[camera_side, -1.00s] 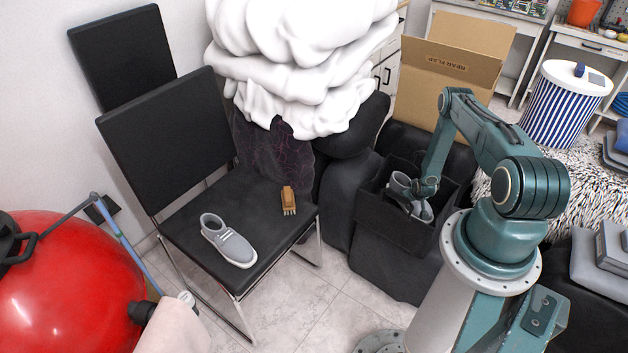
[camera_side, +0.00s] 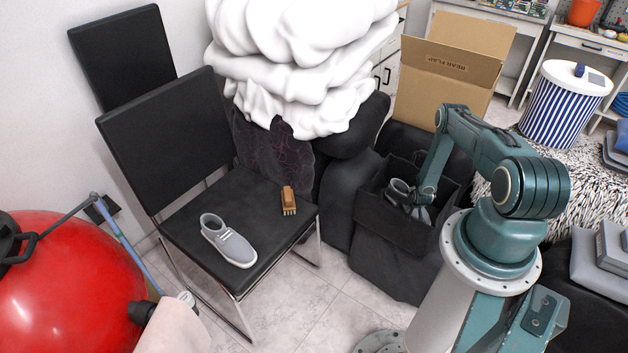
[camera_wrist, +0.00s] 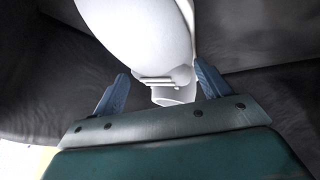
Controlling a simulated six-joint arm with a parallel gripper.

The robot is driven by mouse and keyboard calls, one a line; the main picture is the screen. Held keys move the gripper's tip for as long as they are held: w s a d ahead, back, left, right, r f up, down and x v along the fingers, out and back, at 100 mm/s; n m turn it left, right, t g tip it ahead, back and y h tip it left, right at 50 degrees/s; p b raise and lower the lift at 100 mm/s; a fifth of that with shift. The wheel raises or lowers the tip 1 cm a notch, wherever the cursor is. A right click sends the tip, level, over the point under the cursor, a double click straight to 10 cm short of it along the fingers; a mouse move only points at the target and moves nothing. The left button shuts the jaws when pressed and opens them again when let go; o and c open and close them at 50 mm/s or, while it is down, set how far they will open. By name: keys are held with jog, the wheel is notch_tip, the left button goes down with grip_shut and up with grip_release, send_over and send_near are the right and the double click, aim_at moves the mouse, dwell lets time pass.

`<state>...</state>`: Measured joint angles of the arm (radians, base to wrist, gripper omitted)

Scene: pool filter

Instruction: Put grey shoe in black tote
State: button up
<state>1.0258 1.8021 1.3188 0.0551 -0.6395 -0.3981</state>
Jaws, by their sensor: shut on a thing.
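One grey shoe (camera_side: 229,243) with a white sole lies on the black chair seat. A second grey shoe (camera_side: 398,190) is in my gripper (camera_side: 416,200), inside the mouth of the black tote (camera_side: 398,236). In the wrist view this shoe (camera_wrist: 150,40) looks pale and sits between the two blue fingers of my gripper (camera_wrist: 160,88), which are shut on it. The tote's front wall and my arm hide part of the shoe. Whether it touches the tote floor I cannot tell.
A wooden brush (camera_side: 288,200) lies on the chair seat (camera_side: 190,228). An open cardboard box (camera_side: 447,75) stands behind the tote. A pile of white bedding (camera_side: 300,60) rises left of it. A striped bin (camera_side: 562,105) stands at the right.

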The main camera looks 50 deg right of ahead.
jog(key=o, duration=1.2)
jog(key=shift+c, duration=0.2)
jog(key=shift+r, duration=0.1)
jog(key=shift+v, duration=1.55)
notch_tip(320, 180, up, 7)
